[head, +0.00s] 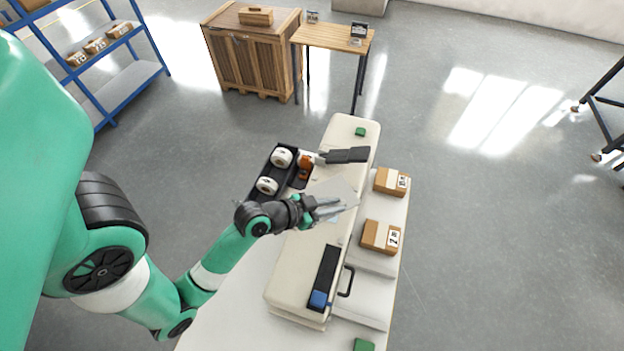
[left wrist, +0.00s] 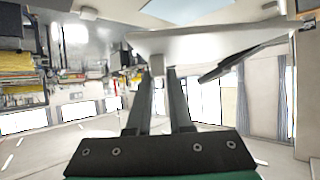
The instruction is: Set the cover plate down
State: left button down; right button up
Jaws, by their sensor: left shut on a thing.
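The cover plate (head: 341,190), a thin pale grey sheet, is at my left gripper (head: 328,208) in the head view, over the middle of the long cream work surface (head: 298,262). In the left wrist view the gripper's two dark fingers (left wrist: 162,88) meet the plate's edge (left wrist: 205,45), and the gripper is shut on it. The plate spans the upper part of that view. I cannot tell whether it touches the surface below. A small pale blue patch (head: 333,219) shows beside the fingers. My right gripper is not in view.
A black object (head: 346,155) lies beyond the plate. A black-and-blue tool (head: 323,280) lies nearer. Two cardboard boxes (head: 380,236) (head: 391,182) stand to the right.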

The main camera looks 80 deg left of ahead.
aim_at(331, 220)
pick_arm(q)
jog(key=shift+a, duration=0.25)
jog(key=f, duration=0.1)
jog(key=f+b, duration=0.1)
jog(key=f, duration=0.1)
jog(key=f+b, duration=0.1)
jog(key=shift+d+f, duration=0.3)
jog(key=shift+d, duration=0.05)
jog(key=shift+f, duration=0.25)
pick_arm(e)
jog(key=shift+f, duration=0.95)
pick_arm(q)
jog(key=shift+f, duration=0.15)
jog(key=c, duration=0.8)
grip_release()
jog(key=shift+a, duration=0.1)
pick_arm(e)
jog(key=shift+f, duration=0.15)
